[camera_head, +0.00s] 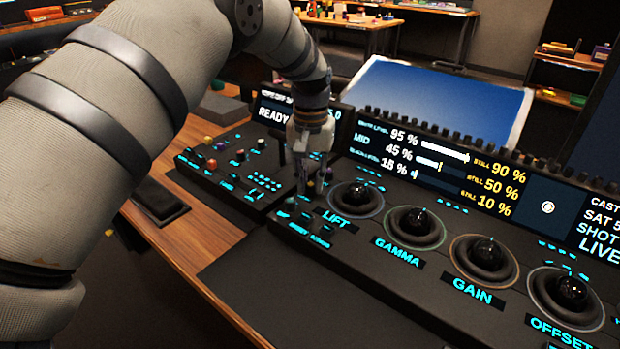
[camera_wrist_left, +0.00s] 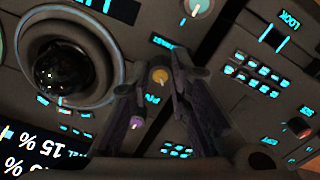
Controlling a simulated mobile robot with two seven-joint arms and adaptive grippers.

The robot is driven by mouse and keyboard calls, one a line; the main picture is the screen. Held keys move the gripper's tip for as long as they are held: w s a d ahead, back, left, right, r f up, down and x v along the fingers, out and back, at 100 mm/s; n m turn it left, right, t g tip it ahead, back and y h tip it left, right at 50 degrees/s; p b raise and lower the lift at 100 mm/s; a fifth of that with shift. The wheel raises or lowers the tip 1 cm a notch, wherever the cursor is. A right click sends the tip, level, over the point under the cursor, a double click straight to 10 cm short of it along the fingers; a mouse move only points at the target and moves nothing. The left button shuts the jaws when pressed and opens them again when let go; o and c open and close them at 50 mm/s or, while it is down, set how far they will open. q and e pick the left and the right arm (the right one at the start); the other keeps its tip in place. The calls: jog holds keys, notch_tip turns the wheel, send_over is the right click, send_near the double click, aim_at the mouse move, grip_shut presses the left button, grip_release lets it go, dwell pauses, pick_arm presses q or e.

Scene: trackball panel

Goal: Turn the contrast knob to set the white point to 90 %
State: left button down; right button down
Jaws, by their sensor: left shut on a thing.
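My left gripper (camera_head: 308,182) reaches down to the small knobs at the left end of the trackball panel. In the wrist view its fingers (camera_wrist_left: 160,92) stand on both sides of a yellow-capped knob (camera_wrist_left: 160,76) and are shut on it. A purple-capped knob (camera_wrist_left: 136,122) and a pale teal-capped knob (camera_wrist_left: 197,8) stand nearby. I cannot read which knob is labelled contrast. The display (camera_head: 437,165) shows a top level of 95 % beside a yellow still value of 90 %. Below are 45 % beside 50 % and 15 % beside 10 %. My right gripper is not in view.
Trackballs for lift (camera_head: 357,197), gamma (camera_head: 416,226), gain (camera_head: 486,257) and offset (camera_head: 572,293) run rightward close to the gripper. A second panel (camera_head: 235,165) with coloured knobs lies to the left. A blue screen (camera_head: 440,100) stands behind.

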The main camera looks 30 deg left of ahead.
aim_at(310, 184)
pick_arm(q)
jog(key=n, duration=0.4)
jog(key=shift+n, duration=0.3)
jog(key=n, duration=0.4)
jog(key=shift+n, duration=0.3)
jog(key=n, duration=0.4)
jog(key=shift+n, duration=2.8)
jog(key=c, duration=1.5)
grip_release()
jog(key=shift+s, duration=0.1)
notch_tip(310, 184, up, 12)
jog(key=shift+f, duration=0.1)
